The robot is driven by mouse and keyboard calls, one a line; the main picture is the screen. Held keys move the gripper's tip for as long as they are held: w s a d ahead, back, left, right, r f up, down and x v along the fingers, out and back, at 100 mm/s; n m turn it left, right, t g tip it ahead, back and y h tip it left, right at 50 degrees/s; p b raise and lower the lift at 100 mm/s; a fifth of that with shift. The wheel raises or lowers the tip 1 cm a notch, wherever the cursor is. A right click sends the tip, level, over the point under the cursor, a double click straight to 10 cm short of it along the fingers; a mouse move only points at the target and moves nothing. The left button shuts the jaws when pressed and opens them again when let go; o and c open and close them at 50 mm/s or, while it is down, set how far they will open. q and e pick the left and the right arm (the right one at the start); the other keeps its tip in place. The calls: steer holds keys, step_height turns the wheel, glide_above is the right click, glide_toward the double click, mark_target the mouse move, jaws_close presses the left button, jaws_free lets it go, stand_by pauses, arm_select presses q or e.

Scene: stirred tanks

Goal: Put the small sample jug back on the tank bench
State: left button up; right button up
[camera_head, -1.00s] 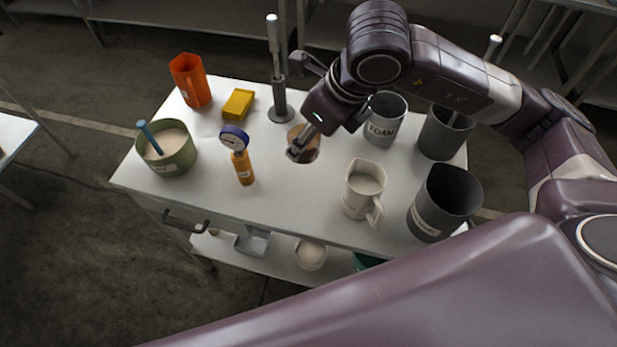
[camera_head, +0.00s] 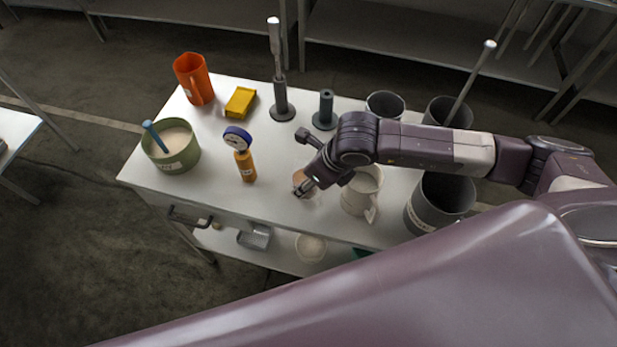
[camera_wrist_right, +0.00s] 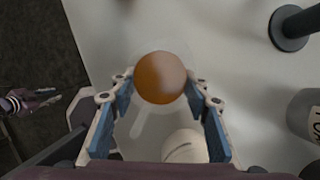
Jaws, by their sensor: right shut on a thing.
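The small sample jug (camera_head: 298,178) looks clear, with amber-brown contents; in the right wrist view its round brown part (camera_wrist_right: 160,77) lies between the fingers, with a faint clear outline below. My right gripper (camera_head: 304,188) is shut on it over the front middle of the white tank bench (camera_head: 225,205). The gripper hides part of the jug in the head view, and I cannot tell whether its base touches the bench. My left gripper (camera_wrist_right: 45,97) shows small at the left of the right wrist view, away from the bench, fingers apart and empty.
A cream jug (camera_head: 356,200) stands just right of my right gripper, with grey pots (camera_head: 437,207) beyond. A blue-topped gauge on an orange body (camera_head: 245,165), a green pot (camera_head: 178,160), a yellow block (camera_head: 240,102) and an orange jug (camera_head: 192,78) stand left. Two dark stands (camera_head: 325,112) are behind.

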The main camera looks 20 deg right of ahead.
steer(key=shift+a+f, duration=0.1)
steer(key=o, duration=1.4)
arm_select(q)
steer(key=shift+s+a+f, duration=0.15)
steer(key=shift+s+a, duration=0.05)
steer(key=shift+s, duration=0.15)
arm_select(e)
steer(key=shift+o, duration=0.2)
